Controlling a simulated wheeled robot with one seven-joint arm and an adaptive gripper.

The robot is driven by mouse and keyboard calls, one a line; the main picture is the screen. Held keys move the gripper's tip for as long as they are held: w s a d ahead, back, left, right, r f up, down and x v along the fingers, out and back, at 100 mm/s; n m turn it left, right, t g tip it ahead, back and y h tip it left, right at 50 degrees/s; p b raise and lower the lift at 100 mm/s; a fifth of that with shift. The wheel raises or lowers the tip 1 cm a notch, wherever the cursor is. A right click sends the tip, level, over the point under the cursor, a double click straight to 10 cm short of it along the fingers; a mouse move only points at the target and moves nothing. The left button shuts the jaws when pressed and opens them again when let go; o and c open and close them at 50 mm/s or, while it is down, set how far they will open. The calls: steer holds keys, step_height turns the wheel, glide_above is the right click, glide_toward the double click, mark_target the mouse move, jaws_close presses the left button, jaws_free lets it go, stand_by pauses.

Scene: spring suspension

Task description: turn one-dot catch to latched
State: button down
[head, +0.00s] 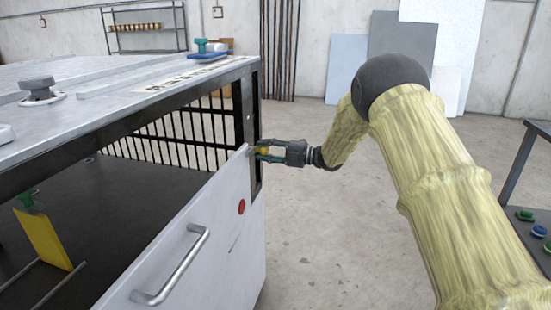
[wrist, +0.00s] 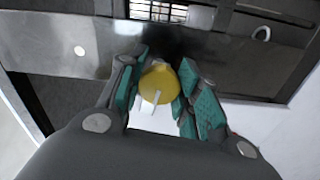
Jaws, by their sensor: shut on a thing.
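A yellow knob (wrist: 158,83) sits between the teal fingers of my gripper (wrist: 158,95) in the wrist view, with a pale pointer mark on it. In the head view the yellow knob (head: 263,151) is a small patch at the upper far corner of the white front panel (head: 205,235). My gripper (head: 270,151) comes in from the right and is shut on the knob. I cannot make out any dots on it, and the pictures do not clearly show whether it is latched.
The panel has a bar handle (head: 172,268) and a red button (head: 241,207). The open compartment (head: 110,195) behind it holds a yellow plate (head: 43,239). A dark bench (head: 537,225) is at the right; the floor between is clear.

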steer(key=shift+s+a+f+n+b, duration=0.1)
steer(key=shift+f+n+b, duration=0.2)
steer(key=shift+n+b, duration=0.5)
steer(key=c, duration=1)
jaws_free()
steer(key=shift+r, duration=0.15)
steer(key=shift+r, duration=0.1)
steer(key=shift+d, duration=0.4)
steer(key=v, duration=1.1)
steer(key=shift+s+d, duration=0.1)
steer(key=shift+d, duration=0.05)
